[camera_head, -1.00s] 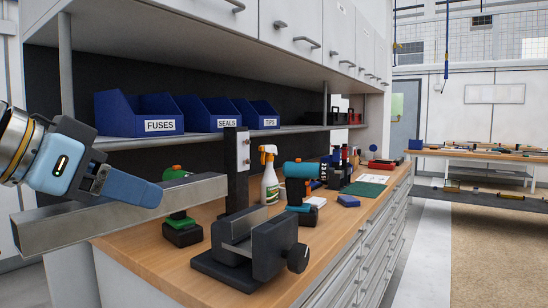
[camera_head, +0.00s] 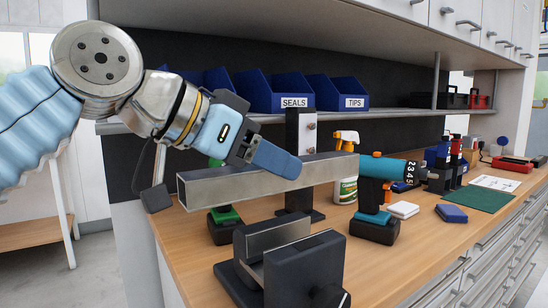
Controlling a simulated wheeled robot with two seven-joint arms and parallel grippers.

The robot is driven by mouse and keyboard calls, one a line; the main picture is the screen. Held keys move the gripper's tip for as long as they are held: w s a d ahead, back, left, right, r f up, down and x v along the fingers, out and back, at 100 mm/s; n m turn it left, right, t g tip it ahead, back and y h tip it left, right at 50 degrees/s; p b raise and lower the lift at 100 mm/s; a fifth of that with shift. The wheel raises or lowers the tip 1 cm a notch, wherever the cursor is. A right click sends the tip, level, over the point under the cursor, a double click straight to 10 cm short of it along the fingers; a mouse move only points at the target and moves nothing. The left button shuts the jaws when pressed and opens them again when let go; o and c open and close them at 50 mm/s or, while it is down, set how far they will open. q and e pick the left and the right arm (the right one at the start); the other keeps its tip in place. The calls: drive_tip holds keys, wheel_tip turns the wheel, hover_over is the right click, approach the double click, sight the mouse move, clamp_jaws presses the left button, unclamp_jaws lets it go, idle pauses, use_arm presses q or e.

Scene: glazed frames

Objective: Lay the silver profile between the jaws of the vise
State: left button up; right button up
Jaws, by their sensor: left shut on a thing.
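The silver profile (camera_head: 225,189) is a long square metal tube, held roughly level above the workbench. My left gripper (camera_head: 282,166) is shut on it, with a blue finger across its upper side. The dark vise (camera_head: 305,268) stands on the bench in front of and below the profile, its jaws apart with a gap between them. The profile is above and behind the vise, apart from it. The profile's hollow near end points left. My right gripper is out of view.
A dark upright post (camera_head: 300,135) stands behind the profile. A teal cordless drill (camera_head: 377,172), a spray bottle (camera_head: 346,190) and a green-and-black tool (camera_head: 225,222) stand close by. A shelf with blue bins (camera_head: 335,92) hangs above. Bare wood (camera_head: 405,260) lies right of the vise.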

use_arm(q)
drive_tip(key=shift+s+a, duration=0.1)
drive_tip(key=shift+a, duration=0.05)
drive_tip(key=shift+s+a+f, duration=0.1)
drive_tip(key=shift+a+f, duration=0.05)
drive_tip(key=shift+f, duration=0.05)
wheel_tip(320, 180, down, 5)
drive_tip(key=b, duration=0.5)
drive_tip(key=shift+f, duration=0.2)
idle(1.3)
drive_tip(key=shift+f+b, duration=1.15)
drive_tip(key=shift+f, duration=0.25)
drive_tip(key=shift+r, duration=0.15)
drive_tip(key=shift+r+p, duration=0.95)
drive_tip(key=shift+p, duration=0.15)
